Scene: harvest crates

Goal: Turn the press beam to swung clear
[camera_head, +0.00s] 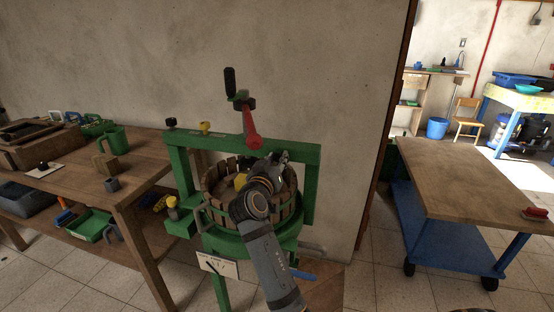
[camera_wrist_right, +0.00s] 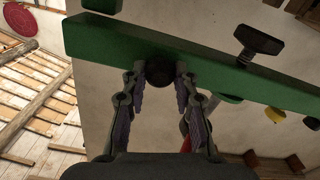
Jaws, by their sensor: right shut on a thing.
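The green press beam (camera_head: 225,142) lies across the top of the green press frame (camera_head: 183,168), above the slatted wooden basket (camera_head: 285,212). The beam also crosses the right wrist view (camera_wrist_right: 110,40) at a slant. My right gripper (camera_head: 280,157) is at the right part of the beam. In the right wrist view its fingers (camera_wrist_right: 160,80) are shut on a dark round knob (camera_wrist_right: 160,70) at the beam. The red screw (camera_head: 250,128) with its crank stands upright at the beam's middle. My left gripper is out of view.
A wooden workbench (camera_head: 130,180) with a green jug (camera_head: 114,139) and crates stands at left. A blue cart (camera_head: 440,220) with a wooden top stands at right. The wall is close behind the press. Tiled floor is open between press and cart.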

